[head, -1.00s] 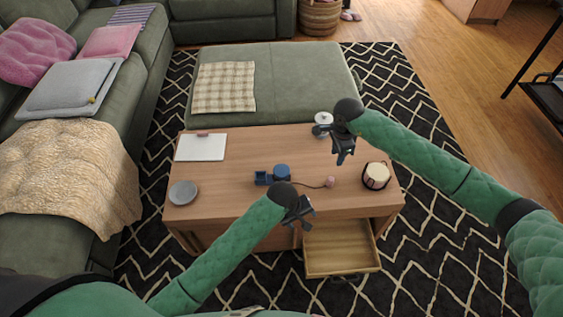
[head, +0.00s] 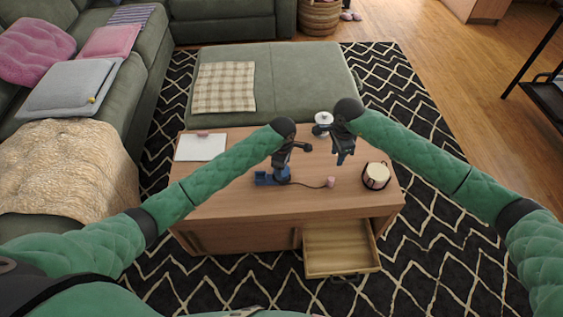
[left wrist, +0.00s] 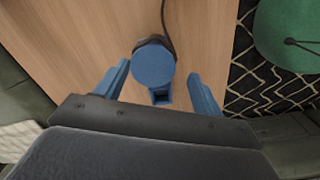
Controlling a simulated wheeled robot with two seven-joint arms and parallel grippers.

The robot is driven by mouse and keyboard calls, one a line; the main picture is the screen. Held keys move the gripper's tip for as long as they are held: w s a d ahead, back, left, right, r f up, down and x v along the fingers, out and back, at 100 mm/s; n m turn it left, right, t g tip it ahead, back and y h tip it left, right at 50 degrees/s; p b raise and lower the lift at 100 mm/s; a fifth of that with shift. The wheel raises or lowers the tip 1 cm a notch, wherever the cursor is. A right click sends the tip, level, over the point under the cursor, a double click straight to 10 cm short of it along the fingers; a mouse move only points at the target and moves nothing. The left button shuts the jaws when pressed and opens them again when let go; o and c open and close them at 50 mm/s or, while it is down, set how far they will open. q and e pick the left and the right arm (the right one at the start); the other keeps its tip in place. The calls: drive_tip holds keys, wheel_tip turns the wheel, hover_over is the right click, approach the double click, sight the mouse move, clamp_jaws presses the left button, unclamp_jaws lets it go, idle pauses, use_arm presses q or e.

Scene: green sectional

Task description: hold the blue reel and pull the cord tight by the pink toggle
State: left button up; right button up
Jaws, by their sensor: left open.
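The blue reel (left wrist: 154,67) shows as a round disc in the left wrist view, with a small blue box-like part (left wrist: 160,97) beside it. In the head view this box (head: 264,179) is on the wooden table, and my left gripper (head: 284,170) hides much of the reel. My left gripper is open above the reel, its blue fingers (left wrist: 160,70) apart on either side. A dark cord (head: 309,185) runs right from the reel to the pink toggle (head: 331,182), which lies on the table. My right gripper (head: 343,157) is in the air above and behind the toggle; its jaw gap is unclear.
The wooden table (head: 235,205) also holds a white board (head: 200,147), a white lidded item (head: 323,119) and a cream-and-dark round container (head: 376,176) to the right. An open drawer (head: 341,249) juts from the table front.

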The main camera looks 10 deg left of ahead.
sight(272, 175)
use_arm(q)
drive_tip(key=shift+w+a+r+n, duration=0.15)
drive_tip(key=shift+w+a+n, duration=0.25)
drive_tip(key=shift+w, duration=0.1)
drive_tip(key=shift+f, duration=3.85)
drive_tip(key=shift+c, duration=0.5)
drive_tip(key=c, duration=0.7)
drive_tip(key=shift+o, duration=0.2)
